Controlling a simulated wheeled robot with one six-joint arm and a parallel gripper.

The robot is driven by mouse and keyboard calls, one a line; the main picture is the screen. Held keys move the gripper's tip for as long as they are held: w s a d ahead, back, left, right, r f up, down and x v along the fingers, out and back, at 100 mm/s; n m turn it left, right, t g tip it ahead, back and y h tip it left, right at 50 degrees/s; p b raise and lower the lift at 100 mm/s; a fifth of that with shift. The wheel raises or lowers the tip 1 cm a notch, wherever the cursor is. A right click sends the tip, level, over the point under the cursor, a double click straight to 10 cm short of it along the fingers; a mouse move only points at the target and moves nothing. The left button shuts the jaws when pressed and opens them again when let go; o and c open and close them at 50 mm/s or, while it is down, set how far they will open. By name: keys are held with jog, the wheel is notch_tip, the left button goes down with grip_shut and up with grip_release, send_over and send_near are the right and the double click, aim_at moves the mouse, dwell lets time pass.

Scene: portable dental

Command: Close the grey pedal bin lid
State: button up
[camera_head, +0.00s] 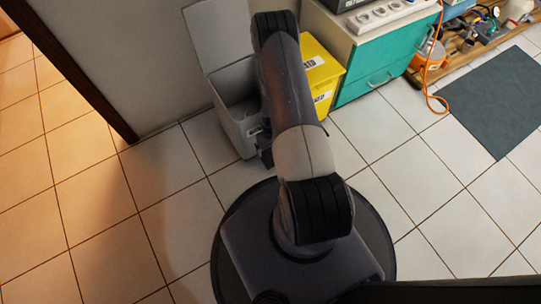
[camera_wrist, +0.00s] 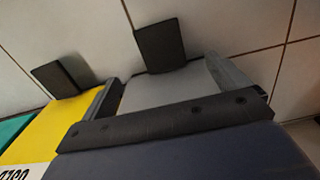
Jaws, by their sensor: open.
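The grey pedal bin (camera_head: 240,134) stands against the wall in the head view, left of my arm. Its lid (camera_head: 212,35) is up, tilted back by the wall, and the bin's mouth is open. My arm covers the bin's right side. In the wrist view my gripper (camera_wrist: 110,62) is open, with its two dark fingertips apart and nothing seen between them. The grey bin (camera_wrist: 177,90) shows close by, partly behind the gripper's dark bar; I cannot tell whether they touch. In the head view my gripper is mostly hidden by my arm.
A yellow bin (camera_head: 321,72) stands right beside the grey one; it also shows at the left of the wrist view (camera_wrist: 40,128). A teal cabinet (camera_head: 372,70) is further right, with an orange cable (camera_head: 428,75). A wooden door edge (camera_head: 85,80) is at left. The tiled floor in front is clear.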

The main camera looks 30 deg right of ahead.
aim_at(272, 159)
notch_tip(272, 159, down, 10)
jog(key=b, duration=0.3)
jog(key=shift+f+b, duration=0.1)
jog(key=shift+b, duration=0.2)
jog(key=shift+c, duration=0.3)
